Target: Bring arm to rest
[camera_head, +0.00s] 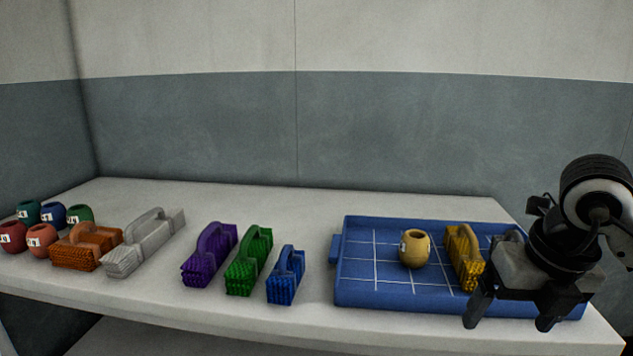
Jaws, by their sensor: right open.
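My right gripper (513,317) is at the right, in front of and above the right part of the blue tray (385,293). Its two dark fingers point down and stand apart, with nothing seen between them. My gripper and arm hide part of the tray's right side. My left gripper is not in view.
On the white table (330,204) stand blue (287,274), green (249,262), purple (210,255), grey (145,243) and orange (86,247) handled bundles. Several numbered floats (41,240) cluster at the far left. A wall (290,130) closes the back. The table behind the bundles is clear.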

